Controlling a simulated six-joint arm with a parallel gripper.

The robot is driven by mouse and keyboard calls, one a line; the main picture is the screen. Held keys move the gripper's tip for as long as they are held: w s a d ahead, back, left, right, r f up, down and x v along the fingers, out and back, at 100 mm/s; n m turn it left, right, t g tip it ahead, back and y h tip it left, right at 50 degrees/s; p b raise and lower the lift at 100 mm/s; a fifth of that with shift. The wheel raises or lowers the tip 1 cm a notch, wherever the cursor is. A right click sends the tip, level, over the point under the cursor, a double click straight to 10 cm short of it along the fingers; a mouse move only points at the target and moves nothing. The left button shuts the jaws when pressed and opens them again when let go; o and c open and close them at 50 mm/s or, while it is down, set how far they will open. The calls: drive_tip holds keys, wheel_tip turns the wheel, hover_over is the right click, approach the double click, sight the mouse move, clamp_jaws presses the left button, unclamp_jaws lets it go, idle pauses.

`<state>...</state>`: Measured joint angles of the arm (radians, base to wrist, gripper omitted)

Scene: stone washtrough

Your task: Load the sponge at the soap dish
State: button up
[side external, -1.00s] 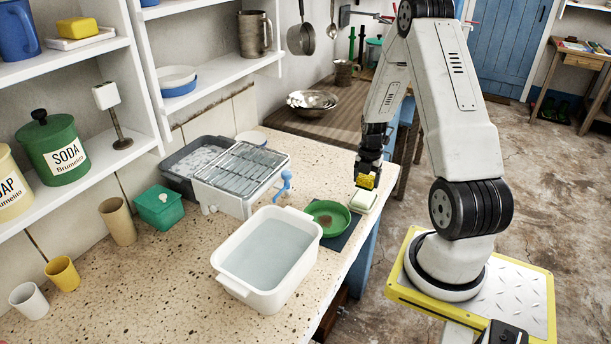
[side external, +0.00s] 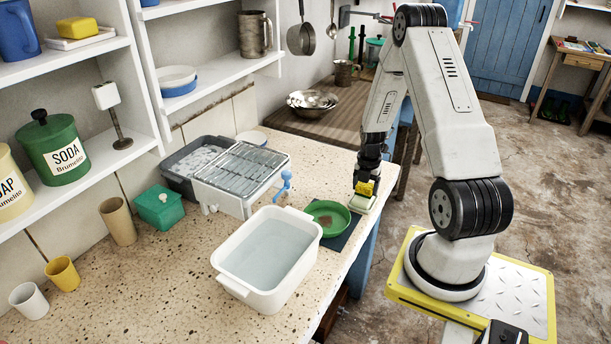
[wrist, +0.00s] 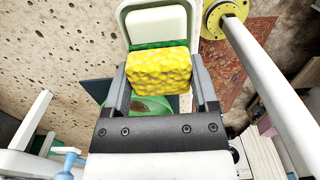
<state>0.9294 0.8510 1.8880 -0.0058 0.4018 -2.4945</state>
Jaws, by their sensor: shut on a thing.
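My gripper (wrist: 158,88) is shut on the yellow sponge (wrist: 158,72), which has a green side and sits between the two fingers. In the side external view the sponge (side external: 365,187) is low over the soap dish (side external: 361,203), touching or almost touching the soap; I cannot tell which. The soap dish (wrist: 124,30) is pale and holds a whitish bar of soap (wrist: 155,24). In the wrist view the sponge overlaps the near end of the dish. My gripper (side external: 366,180) points down there.
A green bowl (side external: 329,216) stands on a dark mat (side external: 345,236) beside the dish. A white basin of water (side external: 231,283) is in front. The counter edge lies just right of the dish.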

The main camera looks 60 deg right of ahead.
sight(362, 185)
drive_tip(key=shift+f, duration=0.65)
idle(2.1)
drive_tip(key=shift+r, duration=0.1)
drive_tip(key=shift+r, duration=3.5)
drive_tip(key=shift+w+a+r, duration=0.1)
drive_tip(key=shift+w+a, duration=0.2)
drive_tip(key=shift+w, duration=0.1)
drive_tip(key=w+a+r+m, duration=0.4)
drive_tip(key=w+a+m, duration=0.5)
drive_tip(key=a, duration=0.5)
drive_tip(key=w+a+r+m, duration=0.2)
drive_tip(key=a+m, duration=0.2)
drive_tip(key=a, duration=0.5)
drive_tip(key=w+a+r+m, duration=0.2)
drive_tip(key=a+m, duration=0.3)
drive_tip(key=a, duration=0.5)
drive_tip(key=shift+w, duration=0.2)
drive_tip(key=shift+f, duration=0.1)
